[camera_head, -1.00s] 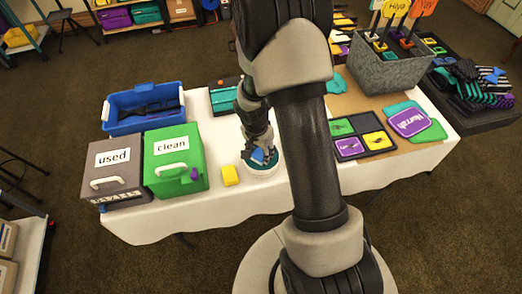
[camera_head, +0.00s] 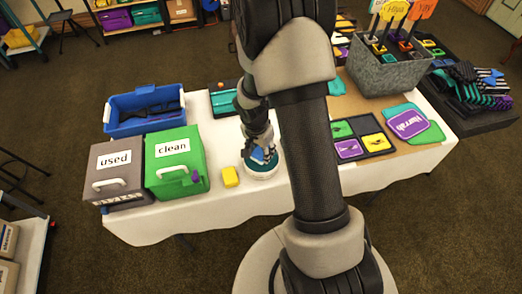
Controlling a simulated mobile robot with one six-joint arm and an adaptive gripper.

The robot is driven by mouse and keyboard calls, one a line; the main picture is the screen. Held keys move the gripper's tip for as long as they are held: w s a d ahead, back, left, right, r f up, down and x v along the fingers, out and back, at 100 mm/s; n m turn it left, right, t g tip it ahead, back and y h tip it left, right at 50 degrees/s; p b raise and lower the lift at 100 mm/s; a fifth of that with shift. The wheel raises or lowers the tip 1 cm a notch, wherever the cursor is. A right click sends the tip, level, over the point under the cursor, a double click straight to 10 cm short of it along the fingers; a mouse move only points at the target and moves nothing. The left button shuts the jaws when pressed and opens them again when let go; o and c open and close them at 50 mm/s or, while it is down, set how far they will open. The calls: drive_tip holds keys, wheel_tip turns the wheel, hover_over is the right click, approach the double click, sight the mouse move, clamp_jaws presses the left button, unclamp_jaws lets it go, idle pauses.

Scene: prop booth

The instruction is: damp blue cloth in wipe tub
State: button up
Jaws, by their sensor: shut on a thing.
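My gripper (camera_head: 262,152) is over the round white wipe tub (camera_head: 262,176) near the front of the table. The gripper points down, with the blue cloth (camera_head: 259,155) between its fingers. The cloth is at the tub's mouth, above or in its teal inside; I cannot tell how deep it sits. My arm hides the right side of the tub area and part of the table behind it.
A yellow sponge (camera_head: 230,177) lies just left of the tub. A green "clean" box (camera_head: 175,175), a grey "used" box (camera_head: 116,180) and a blue bin (camera_head: 144,108) stand further left. A tray of coloured cards (camera_head: 360,139) and a grey bin (camera_head: 387,75) are on the right.

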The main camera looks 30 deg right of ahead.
sight(260, 151)
drive_tip(key=shift+r+p, duration=1.4)
drive_tip(key=shift+r, duration=1.15)
drive_tip(key=shift+a, duration=0.1)
